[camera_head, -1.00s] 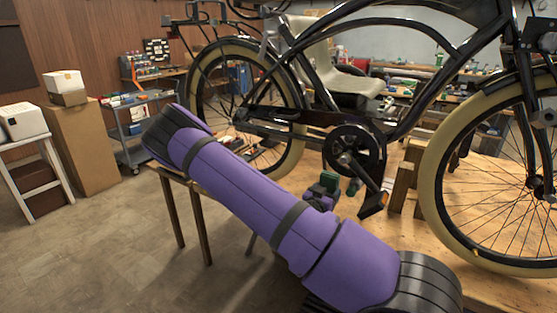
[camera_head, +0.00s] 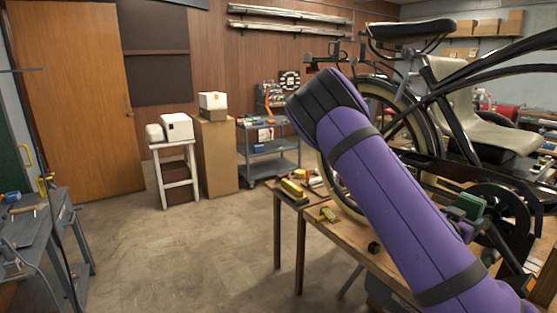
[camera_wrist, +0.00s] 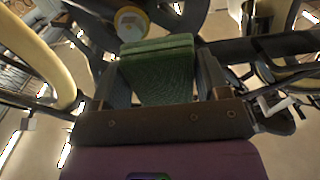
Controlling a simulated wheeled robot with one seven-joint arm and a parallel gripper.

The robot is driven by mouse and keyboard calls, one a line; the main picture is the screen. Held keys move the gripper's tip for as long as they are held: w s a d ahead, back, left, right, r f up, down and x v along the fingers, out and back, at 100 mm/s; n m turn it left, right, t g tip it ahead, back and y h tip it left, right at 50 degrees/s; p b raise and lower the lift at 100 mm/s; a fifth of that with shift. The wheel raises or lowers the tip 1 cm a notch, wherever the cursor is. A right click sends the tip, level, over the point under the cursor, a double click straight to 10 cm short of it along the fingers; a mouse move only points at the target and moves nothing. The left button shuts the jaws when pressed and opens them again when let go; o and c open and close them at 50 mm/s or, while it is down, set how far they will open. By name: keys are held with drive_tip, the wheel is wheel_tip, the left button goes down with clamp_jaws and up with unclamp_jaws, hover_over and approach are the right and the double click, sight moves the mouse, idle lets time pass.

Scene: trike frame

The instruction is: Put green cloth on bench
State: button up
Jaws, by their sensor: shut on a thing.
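The green cloth (camera_wrist: 158,78) looks like a folded block in the wrist view, with my gripper's (camera_wrist: 160,62) fingers on both sides of it. My gripper is shut on it. The cloth (camera_head: 470,205) also shows in the head view, at the right behind my purple arm, in front of the trike's crank area. Most of my gripper is hidden there by the arm. A dark grey bench (camera_head: 42,232) with tools on it stands at the left edge. A wooden table (camera_head: 340,238) stands under the trike. I cannot tell which of them is the task's bench.
The trike (camera_head: 455,110) fills the right side. Yellow-and-black tools (camera_head: 292,188) lie on the wooden table's left end. A white stool with boxes (camera_head: 176,165), a cardboard box (camera_head: 215,160) and a tool cart (camera_head: 268,160) stand at the back. The middle floor is clear.

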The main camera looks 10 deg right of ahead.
drive_tip(key=w+a+f+n+t+y, duration=0.5)
drive_tip(key=w+a+n+y, duration=0.15)
drive_tip(key=a, duration=0.45)
drive_tip(key=w+a+f+n+t+y, duration=0.55)
drive_tip(key=w+a+y, duration=0.2)
drive_tip(key=a, duration=0.45)
drive_tip(key=a+f+n+y, duration=0.2)
drive_tip(key=a+f+y, duration=0.1)
drive_tip(key=a, duration=0.2)
drive_tip(key=s+f, duration=0.4)
drive_tip(key=f, duration=0.2)
drive_tip(key=shift+s+a+f+t, duration=0.15)
drive_tip(key=shift+s+a+t, duration=0.1)
drive_tip(key=shift+s+t, duration=0.1)
